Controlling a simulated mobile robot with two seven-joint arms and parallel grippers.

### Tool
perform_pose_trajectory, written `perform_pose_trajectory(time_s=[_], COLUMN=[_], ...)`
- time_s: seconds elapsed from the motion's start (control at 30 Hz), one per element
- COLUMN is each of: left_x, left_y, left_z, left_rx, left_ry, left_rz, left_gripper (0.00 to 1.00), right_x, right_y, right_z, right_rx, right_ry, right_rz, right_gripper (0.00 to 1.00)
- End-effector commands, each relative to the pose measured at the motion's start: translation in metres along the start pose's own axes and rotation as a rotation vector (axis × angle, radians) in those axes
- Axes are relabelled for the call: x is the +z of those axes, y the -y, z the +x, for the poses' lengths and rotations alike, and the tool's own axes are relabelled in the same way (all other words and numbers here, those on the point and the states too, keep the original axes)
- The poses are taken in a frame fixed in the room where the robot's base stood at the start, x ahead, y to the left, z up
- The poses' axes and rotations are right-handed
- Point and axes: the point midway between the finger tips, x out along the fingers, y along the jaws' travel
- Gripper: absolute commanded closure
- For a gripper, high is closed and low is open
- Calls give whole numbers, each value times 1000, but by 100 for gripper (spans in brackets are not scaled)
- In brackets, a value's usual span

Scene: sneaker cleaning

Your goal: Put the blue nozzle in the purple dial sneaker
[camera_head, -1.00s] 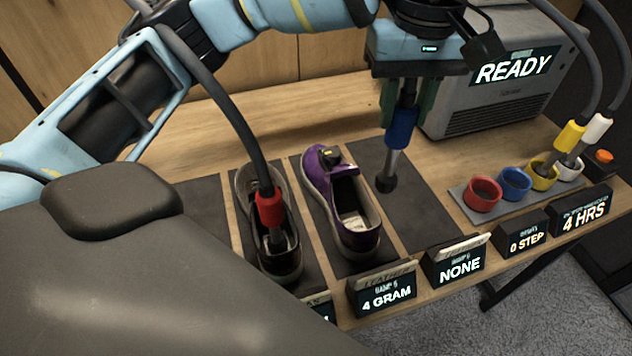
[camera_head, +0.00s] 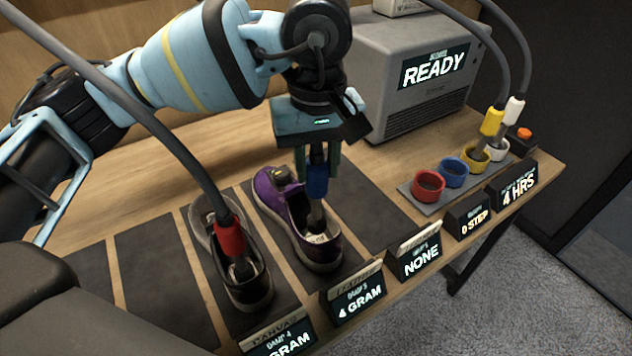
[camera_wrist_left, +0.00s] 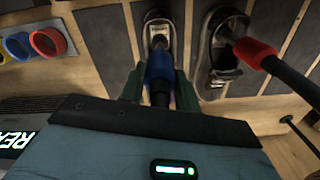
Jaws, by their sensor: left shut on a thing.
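The purple dial sneaker (camera_head: 272,198) stands on a dark mat, its round dial (camera_head: 281,175) at the back left end. My left gripper (camera_head: 317,170) is shut on the blue nozzle (camera_head: 317,182) above the sneaker. The nozzle's dark tip (camera_head: 316,216) reaches down into the sneaker's opening. Whether the tip touches the inside cannot be told. In the left wrist view, the blue collar (camera_wrist_left: 160,66) sits between the green fingers, with the sneaker (camera_wrist_left: 160,22) beyond it. My right gripper is not in view.
A dark sneaker (camera_head: 250,292) with the red nozzle (camera_head: 230,238) in it stands close on the left. Coloured cups (camera_head: 429,184) sit at right, with yellow (camera_head: 492,121) and white (camera_head: 514,109) nozzles in them. A grey READY machine (camera_head: 400,110) stands behind. Label signs (camera_head: 355,298) line the front edge.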

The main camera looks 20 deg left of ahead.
Motion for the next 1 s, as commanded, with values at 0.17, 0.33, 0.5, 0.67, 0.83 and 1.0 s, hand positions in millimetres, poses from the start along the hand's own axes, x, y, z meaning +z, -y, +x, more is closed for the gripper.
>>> perform_pose_trajectory(time_s=[0.17,0.33,0.5,0.67,0.83,1.0], left_x=[0,0,0,0,0,0], left_y=[0,0,0,0,0,0], left_z=[2,21,37,38,41,41], left_rx=[0,-2,0,1,0,0], left_ry=[-1,1,-1,-1,0,-1], left_rz=[0,-1,0,0,0,0], left_gripper=[100,100,100,100,100,53], right_x=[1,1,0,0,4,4], right_y=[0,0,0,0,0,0], right_z=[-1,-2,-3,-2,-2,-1], right_rx=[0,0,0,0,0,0], right_ry=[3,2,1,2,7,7], right_rz=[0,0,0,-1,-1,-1], right_gripper=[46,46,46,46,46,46])
